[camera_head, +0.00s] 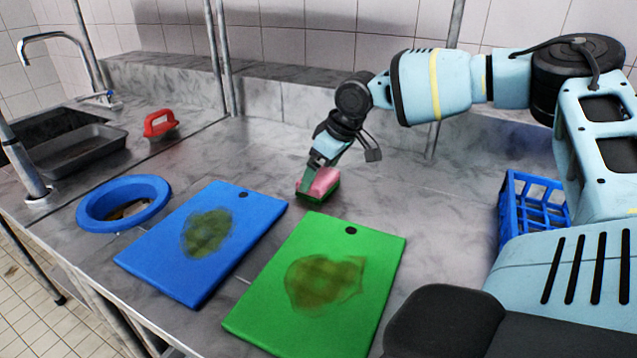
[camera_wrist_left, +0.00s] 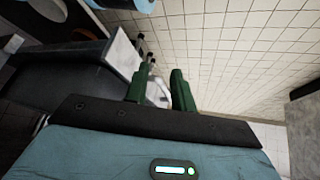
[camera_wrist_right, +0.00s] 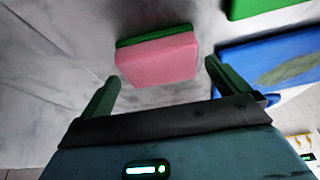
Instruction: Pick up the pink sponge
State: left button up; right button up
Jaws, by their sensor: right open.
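The pink sponge (camera_head: 321,183) has a green layer beneath and lies on the grey worktop behind the green cutting board. It also shows in the right wrist view (camera_wrist_right: 160,62), ahead of and between the fingertips. My right gripper (camera_head: 317,172) is open at the sponge, its fingers (camera_wrist_right: 162,76) spread to either side, with a small gap on the right; I cannot tell whether the left finger touches. In the head view the gripper hides part of the sponge. My left gripper (camera_wrist_left: 158,80) shows only in its wrist view, fingers apart, nothing held.
A green board (camera_head: 270,305) and a blue board (camera_head: 165,255), both stained, lie in front of the sponge. A blue ring-shaped bin opening (camera_head: 157,187) and red-handled tool (camera_head: 160,124) are left, near the sink (camera_head: 75,165). A blue crate (camera_head: 512,205) stands right.

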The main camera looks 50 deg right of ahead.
jog(key=shift+x, duration=1.45)
jog(key=c, duration=0.8)
jog(key=shift+r, duration=0.15)
jog(key=shift+r, duration=0.6)
notch_tip(320, 180, up, 2)
jog(key=shift+r, duration=0.25)
jog(key=s+a, duration=0.2)
jog(key=a, duration=0.3)
jog(key=s+a+b, duration=0.1)
jog(key=s+a, duration=0.1)
jog(key=a, duration=0.2)
jog(key=s+a+r, duration=0.1)
jog(key=s+a, duration=0.2)
jog(key=a, duration=0.2)
jog(key=shift+a+b, duration=0.3)
jog(key=shift+b, duration=0.05)
